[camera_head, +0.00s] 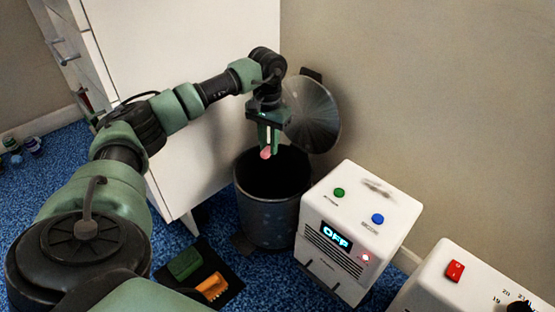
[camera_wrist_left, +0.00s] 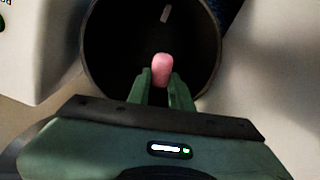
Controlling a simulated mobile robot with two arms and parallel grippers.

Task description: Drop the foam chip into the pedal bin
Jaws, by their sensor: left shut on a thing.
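The pink foam chip (camera_head: 265,153) is held between the fingertips of my left gripper (camera_head: 267,146). In the left wrist view the chip (camera_wrist_left: 161,68) sticks out past the two green fingers of the left gripper (camera_wrist_left: 163,82). The dark pedal bin (camera_head: 266,212) stands on the blue carpet with its round metal lid (camera_head: 312,113) tilted up against the wall. The chip is above the bin's open mouth. In the left wrist view the bin's rim (camera_wrist_left: 84,62) surrounds the chip, and a small pale piece (camera_wrist_left: 166,13) shows inside the bin. My right gripper is not in view.
A white cabinet (camera_head: 185,60) is behind and left. A dark tray (camera_head: 222,288) with a green block (camera_head: 185,263) and an orange piece (camera_head: 212,287) lies on the floor. Another white box (camera_head: 440,285) is front right.

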